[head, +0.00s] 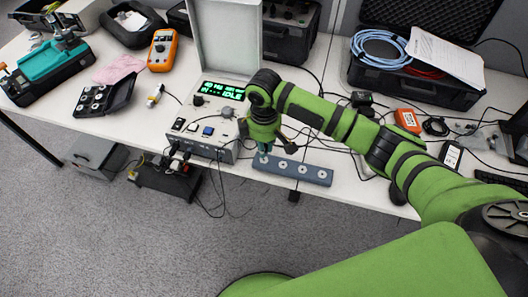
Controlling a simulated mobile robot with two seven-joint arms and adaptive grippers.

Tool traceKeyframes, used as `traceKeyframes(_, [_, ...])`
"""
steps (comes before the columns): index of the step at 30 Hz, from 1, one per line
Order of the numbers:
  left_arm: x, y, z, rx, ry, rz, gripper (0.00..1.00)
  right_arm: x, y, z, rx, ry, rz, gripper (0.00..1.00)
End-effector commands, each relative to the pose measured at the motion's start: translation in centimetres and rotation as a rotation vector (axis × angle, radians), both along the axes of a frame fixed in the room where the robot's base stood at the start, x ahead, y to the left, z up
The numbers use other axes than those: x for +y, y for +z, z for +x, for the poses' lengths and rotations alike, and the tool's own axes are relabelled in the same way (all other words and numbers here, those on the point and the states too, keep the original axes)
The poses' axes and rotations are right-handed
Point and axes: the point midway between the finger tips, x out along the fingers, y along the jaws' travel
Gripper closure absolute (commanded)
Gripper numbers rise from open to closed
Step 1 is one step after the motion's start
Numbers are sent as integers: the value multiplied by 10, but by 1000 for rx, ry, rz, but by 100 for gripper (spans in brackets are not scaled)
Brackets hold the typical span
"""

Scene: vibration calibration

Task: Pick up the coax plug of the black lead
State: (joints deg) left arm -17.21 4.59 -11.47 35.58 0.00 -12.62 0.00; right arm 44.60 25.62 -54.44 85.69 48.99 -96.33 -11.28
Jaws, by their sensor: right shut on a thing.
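My right gripper (264,152) points down over the left end of a blue-grey strip (291,172) with several round sockets, at the table's front edge. It is shut, apparently on the coax plug of the black lead; the plug itself is hidden by the fingers and too small to make out. Dark leads run close beside the gripper. I cannot tell whether the plug touches the strip. My left gripper is not in view.
A grey instrument (207,122) with a green lit display stands just left of my gripper. An orange multimeter (162,50) and a black foam tray (104,96) lie farther left. An open black case (413,85) is at the back right. Loose cables cross the right table.

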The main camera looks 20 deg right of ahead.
Motion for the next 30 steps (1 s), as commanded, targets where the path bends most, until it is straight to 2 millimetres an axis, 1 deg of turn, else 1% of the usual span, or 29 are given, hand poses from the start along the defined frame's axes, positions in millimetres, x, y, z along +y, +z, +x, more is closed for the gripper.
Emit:
traceKeyframes(1, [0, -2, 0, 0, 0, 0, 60, -8, 7, -4, -2, -2, 0, 100])
traceKeyframes(9, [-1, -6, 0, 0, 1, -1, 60, -58, 43, -42, -2, -2, -3, 100])
traceKeyframes(15, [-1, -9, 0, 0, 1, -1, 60, -83, 62, -61, -2, -1, -1, 100])
traceKeyframes(21, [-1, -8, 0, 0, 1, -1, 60, -92, 72, -70, -1, 0, 0, 100])
traceKeyframes(30, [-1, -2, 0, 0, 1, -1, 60, -93, 75, -70, -1, 0, 1, 100])
